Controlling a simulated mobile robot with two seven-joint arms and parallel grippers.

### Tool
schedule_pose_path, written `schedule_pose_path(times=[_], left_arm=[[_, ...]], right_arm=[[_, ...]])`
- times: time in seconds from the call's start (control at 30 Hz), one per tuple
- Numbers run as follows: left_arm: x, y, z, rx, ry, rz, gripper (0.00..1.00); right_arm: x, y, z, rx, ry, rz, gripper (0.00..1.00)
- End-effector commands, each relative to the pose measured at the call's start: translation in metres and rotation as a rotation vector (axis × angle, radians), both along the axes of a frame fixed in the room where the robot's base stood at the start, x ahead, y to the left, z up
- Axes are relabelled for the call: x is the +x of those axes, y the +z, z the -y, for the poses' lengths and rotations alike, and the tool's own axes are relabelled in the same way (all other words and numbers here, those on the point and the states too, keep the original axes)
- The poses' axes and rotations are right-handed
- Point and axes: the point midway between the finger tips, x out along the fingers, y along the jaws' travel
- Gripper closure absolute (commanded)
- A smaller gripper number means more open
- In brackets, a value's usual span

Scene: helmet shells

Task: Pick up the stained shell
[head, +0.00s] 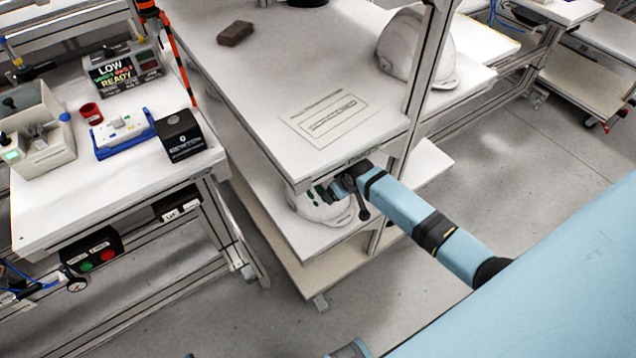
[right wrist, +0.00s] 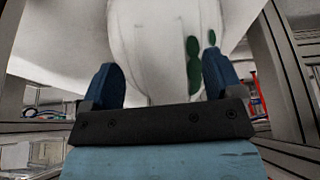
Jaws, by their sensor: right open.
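The stained shell (head: 318,208) is a white helmet shell with green spots. It sits on the lower shelf, under the upper shelf's front corner, which partly hides it. My right arm reaches in from the right, and my right gripper (head: 332,190) is at the shell. In the right wrist view the stained shell (right wrist: 155,45) fills the space ahead, with green stains at its right. My right gripper (right wrist: 162,72) is open, its two blue fingers apart with part of the shell showing between them. I cannot tell whether they touch it. My left gripper is not in view.
Another white shell (head: 405,50) sits on the upper shelf (head: 275,75) behind a metal post (head: 425,75). A dark brown block (head: 235,33) lies there too. A workbench (head: 110,195) with boxes and devices stands at left. Grey floor is clear at right.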

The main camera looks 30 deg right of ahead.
Motion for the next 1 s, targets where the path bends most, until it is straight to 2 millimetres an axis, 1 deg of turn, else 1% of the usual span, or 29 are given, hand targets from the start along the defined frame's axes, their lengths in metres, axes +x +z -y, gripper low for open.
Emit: schedule_pose_path(times=[0.03, 0.13, 0.23, 0.47, 0.5, 0.57, 0.6, 0.67, 0.7, 0.77, 0.8, 0.83, 0.87, 1.0], left_arm=[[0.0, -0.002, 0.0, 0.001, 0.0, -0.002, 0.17], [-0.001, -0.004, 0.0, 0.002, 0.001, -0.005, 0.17], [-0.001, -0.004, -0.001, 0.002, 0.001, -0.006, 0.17], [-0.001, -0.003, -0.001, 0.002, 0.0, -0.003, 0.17], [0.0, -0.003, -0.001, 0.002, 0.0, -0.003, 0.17], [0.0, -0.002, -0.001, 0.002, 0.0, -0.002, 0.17], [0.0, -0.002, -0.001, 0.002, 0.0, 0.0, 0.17], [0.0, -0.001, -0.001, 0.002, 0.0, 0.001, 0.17], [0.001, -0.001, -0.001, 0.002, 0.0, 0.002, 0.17], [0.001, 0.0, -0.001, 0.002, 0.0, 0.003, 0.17], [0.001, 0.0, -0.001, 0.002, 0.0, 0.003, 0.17], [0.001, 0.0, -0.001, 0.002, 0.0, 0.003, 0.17], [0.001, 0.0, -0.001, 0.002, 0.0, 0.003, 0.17], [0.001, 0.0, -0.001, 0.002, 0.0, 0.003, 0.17]], right_arm=[[0.011, 0.0, -0.001, 0.001, -0.001, 0.002, 0.14], [0.024, 0.0, -0.003, 0.0, -0.001, 0.0, 0.14], [0.026, -0.009, -0.003, 0.0, -0.001, -0.002, 0.14], [0.027, -0.011, -0.003, -0.001, 0.0, 0.0, 0.14], [0.027, -0.011, -0.003, -0.001, 0.0, 0.0, 0.16], [0.026, -0.011, -0.003, -0.001, 0.0, 0.0, 0.3], [0.026, -0.011, -0.003, -0.001, 0.0, 0.0, 0.39], [0.026, -0.011, -0.002, -0.001, 0.0, 0.0, 0.53], [0.026, -0.011, -0.003, -0.001, 0.0, 0.0, 0.62], [0.026, -0.011, -0.003, -0.001, 0.0, 0.0, 0.76], [0.026, -0.011, -0.003, -0.001, 0.0, -0.001, 0.85], [0.026, -0.012, -0.003, -0.001, 0.0, -0.001, 0.92], [0.026, -0.012, -0.003, -0.001, 0.0, -0.001, 0.98], [0.027, -0.011, -0.002, -0.001, 0.001, 0.001, 0.98]])
